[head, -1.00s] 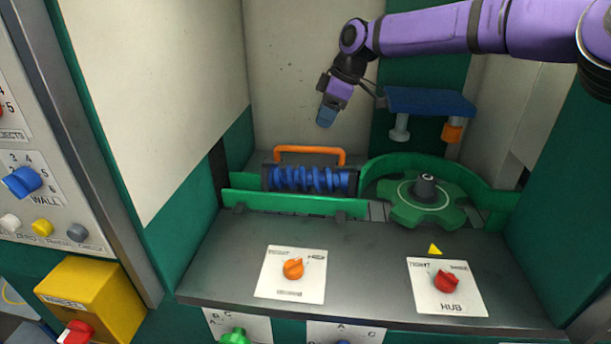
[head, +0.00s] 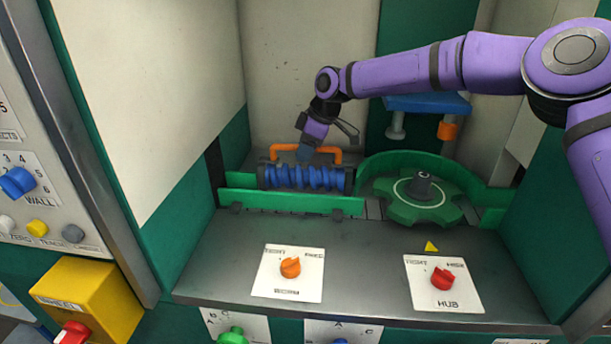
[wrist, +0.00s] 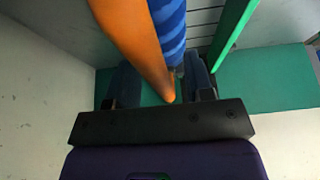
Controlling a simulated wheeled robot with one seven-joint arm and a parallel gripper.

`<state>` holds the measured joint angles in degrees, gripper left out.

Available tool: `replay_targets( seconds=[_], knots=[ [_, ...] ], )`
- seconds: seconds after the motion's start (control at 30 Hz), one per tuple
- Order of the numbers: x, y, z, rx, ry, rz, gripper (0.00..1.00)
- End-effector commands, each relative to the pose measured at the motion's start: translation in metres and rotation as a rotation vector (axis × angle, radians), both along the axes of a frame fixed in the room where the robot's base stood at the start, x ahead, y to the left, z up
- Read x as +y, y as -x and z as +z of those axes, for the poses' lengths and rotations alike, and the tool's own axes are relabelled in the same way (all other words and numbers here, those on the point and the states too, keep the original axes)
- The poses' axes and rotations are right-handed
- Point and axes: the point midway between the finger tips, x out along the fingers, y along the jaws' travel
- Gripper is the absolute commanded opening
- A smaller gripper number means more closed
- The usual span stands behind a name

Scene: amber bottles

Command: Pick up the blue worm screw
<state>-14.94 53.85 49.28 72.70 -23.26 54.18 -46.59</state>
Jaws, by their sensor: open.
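The blue worm screw (head: 308,178) lies horizontally between dark end blocks, behind a low green rail (head: 290,201). It also shows in the wrist view (wrist: 169,28) as a ribbed blue bar. My gripper (head: 304,154) is just above and behind the screw's middle, near the orange handle (head: 334,153). In the wrist view, my open fingers (wrist: 161,86) stand on either side of the orange handle (wrist: 138,40) and the near end of the screw. I cannot tell whether they touch either one.
A green star-shaped wheel (head: 420,199) sits right of the screw inside a curved green wall (head: 484,180). A blue shelf (head: 428,104) hangs behind it. A grey ledge (head: 358,262) with an orange knob (head: 290,267) and a red knob (head: 442,279) lies in front. A pale wall panel stands left.

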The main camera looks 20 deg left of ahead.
Motion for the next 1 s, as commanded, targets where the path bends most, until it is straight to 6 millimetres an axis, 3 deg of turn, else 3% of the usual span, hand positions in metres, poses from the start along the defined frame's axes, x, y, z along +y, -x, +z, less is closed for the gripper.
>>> replay_targets(
  seconds=[0.17,0.4,0.77,1.0],
  knots=[
    [0.0,0.0,0.0,-0.001,0.0,0.0,0.48],
    [0.0,0.0,0.0,-0.001,-0.001,0.0,0.0],
    [0.001,-0.001,0.006,-0.003,-0.004,-0.001,0.0],
    [0.001,-0.001,0.036,-0.005,-0.004,0.0,0.0]
  ],
)
